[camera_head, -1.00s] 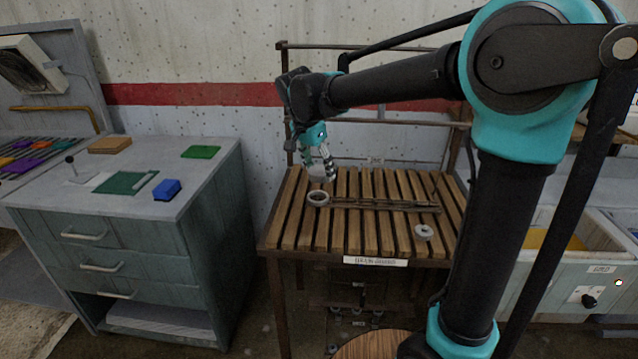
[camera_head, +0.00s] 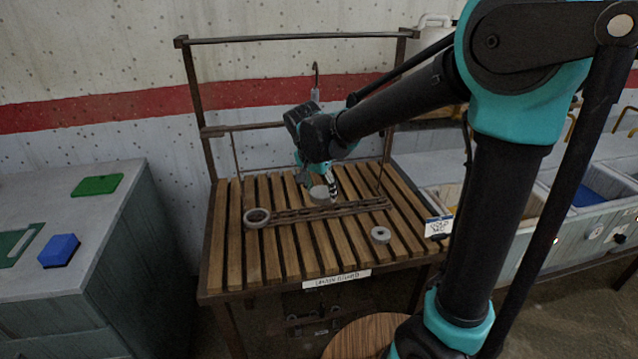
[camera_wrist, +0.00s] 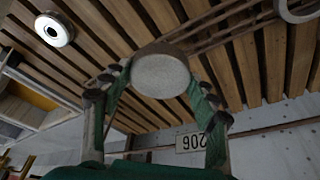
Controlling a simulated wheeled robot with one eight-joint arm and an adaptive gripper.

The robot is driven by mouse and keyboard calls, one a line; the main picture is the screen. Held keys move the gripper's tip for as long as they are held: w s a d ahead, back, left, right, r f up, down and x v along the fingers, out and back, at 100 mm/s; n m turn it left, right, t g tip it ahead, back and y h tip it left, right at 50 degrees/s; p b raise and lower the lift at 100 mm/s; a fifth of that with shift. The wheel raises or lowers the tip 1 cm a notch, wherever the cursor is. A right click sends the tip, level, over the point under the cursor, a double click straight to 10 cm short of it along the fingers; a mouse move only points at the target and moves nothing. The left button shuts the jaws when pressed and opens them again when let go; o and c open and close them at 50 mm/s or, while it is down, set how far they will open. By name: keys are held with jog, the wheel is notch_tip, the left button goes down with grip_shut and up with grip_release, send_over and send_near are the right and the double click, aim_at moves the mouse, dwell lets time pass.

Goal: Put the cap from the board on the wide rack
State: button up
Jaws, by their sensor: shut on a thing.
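My gripper (camera_head: 322,188) is over the back middle of the slatted wooden board (camera_head: 300,262). It is shut on a plain grey round cap (camera_head: 318,195). In the wrist view the cap (camera_wrist: 161,73) sits between my green fingertips, its flat round face towards the camera. It appears held above the slats; the gap under it is hard to judge. A dark, narrow rail-like rack (camera_head: 345,209) lies across the board near the cap. I cannot tell whether this is the wide rack.
A grey ring (camera_head: 257,218) lies at the rack's left end. A pale disc with a centre hole (camera_head: 380,235) lies on the right front slats. A dark upright frame (camera_head: 191,110) stands behind the board. A grey cabinet (camera_head: 95,235) is left; bins (camera_head: 590,195) are right.

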aim_at(319, 187)
jog(key=shift+w+a+f, duration=0.15)
jog(key=shift+w+f, duration=0.4)
jog(key=shift+w, duration=0.15)
jog(key=shift+w+a+f, duration=0.15)
jog(key=shift+w+f, duration=0.4)
jog(key=shift+w, duration=0.1)
jog(key=shift+f, duration=0.95)
jog(key=shift+a+f, duration=0.1)
jog(key=shift+f, duration=0.1)
jog(key=shift+f, duration=0.35)
jog(key=shift+f, duration=0.3)
jog(key=shift+f, duration=0.35)
jog(key=shift+f, duration=0.3)
jog(key=o, duration=1.2)
